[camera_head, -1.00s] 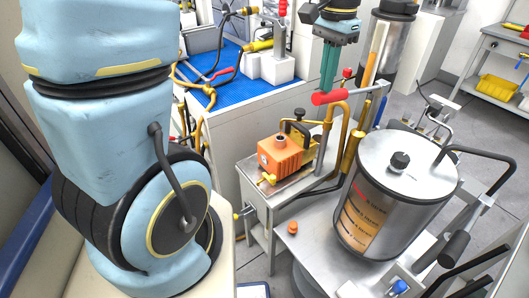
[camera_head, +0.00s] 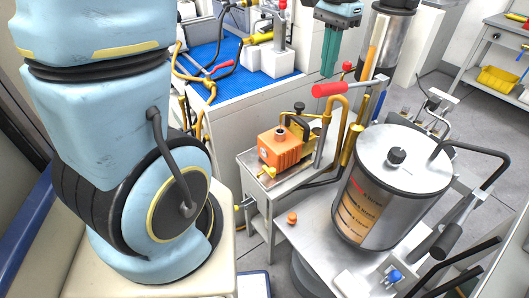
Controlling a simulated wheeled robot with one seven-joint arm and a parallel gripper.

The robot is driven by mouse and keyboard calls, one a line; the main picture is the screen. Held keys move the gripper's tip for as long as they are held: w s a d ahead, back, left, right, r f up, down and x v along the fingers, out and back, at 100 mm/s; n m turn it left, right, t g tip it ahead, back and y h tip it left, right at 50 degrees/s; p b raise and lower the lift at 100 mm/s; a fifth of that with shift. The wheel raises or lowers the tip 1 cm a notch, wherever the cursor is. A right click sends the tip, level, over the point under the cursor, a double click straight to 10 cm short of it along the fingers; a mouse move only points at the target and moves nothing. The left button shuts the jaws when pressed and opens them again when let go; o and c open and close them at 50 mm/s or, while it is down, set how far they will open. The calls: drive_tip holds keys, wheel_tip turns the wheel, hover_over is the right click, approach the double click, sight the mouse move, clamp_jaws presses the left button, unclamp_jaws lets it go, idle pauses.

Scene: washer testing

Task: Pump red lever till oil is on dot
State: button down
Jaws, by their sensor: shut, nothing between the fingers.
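The red lever (camera_head: 328,89) is a horizontal red grip at the end of a grey bar, above the orange pump unit (camera_head: 281,146) on a small metal stand. My gripper (camera_head: 329,74) points down, its green fingers shut and empty, close above or behind the red grip. I cannot tell whether they touch. A clear cylinder (camera_head: 387,44) with an amber strip stands behind the lever, partly out of frame. The oil level and a dot cannot be made out.
A large steel drum (camera_head: 395,185) with a black-knobbed lid stands right of the pump on a metal cart (camera_head: 318,232). A small orange cap (camera_head: 292,218) lies on the cart. Behind is a bench with a blue mat (camera_head: 215,80), hoses and fittings.

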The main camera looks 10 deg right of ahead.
wheel_tip(320, 180, down, 12)
drive_tip(key=b, duration=0.8)
wheel_tip(320, 180, up, 12)
drive_tip(key=p, duration=1.1)
drive_tip(key=shift+r, duration=0.2)
drive_tip(key=shift+f, duration=0.25)
